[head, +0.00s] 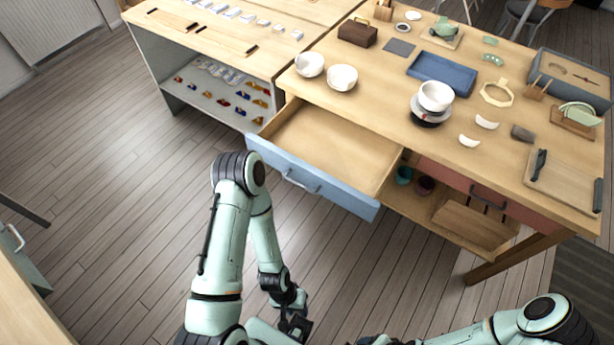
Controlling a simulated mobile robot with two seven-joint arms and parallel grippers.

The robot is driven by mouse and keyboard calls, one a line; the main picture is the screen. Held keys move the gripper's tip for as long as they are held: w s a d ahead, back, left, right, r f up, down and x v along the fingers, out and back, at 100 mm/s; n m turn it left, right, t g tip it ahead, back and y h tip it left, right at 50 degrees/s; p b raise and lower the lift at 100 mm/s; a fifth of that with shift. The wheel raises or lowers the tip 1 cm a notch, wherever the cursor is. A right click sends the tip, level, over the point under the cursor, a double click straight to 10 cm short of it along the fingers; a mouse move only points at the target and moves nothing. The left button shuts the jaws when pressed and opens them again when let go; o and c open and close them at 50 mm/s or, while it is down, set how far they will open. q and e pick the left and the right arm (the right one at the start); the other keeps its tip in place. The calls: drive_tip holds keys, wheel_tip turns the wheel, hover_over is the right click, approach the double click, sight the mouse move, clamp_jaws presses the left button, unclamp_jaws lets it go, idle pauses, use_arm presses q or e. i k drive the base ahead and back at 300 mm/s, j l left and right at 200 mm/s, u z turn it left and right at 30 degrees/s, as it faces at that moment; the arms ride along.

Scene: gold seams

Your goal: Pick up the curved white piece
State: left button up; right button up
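Two curved white pieces lie apart on the wooden table (385,75), right of a stack of white bowls (435,97). One curved white piece (486,122) is farther back; the other curved white piece (469,141) is nearer the front edge. My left gripper (297,326) hangs low at the bottom centre, in front of the open drawer and far from both pieces. Its fingers are too small and dark to read. My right arm comes in from the lower right; its gripper end (376,341) is cut off by the bottom edge.
A blue-fronted drawer (335,140) stands open and empty, jutting out from the table. Two white bowls (342,78), a blue tray (443,73), a dark grey block (522,133) and a wooden board (567,180) are on the table. The floor in front is clear.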

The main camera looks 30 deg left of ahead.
sight(463, 139)
drive_tip(key=i+l, duration=0.35)
drive_tip(key=l, duration=0.3)
drive_tip(key=i+l, duration=0.2)
drive_tip(key=l, duration=0.1)
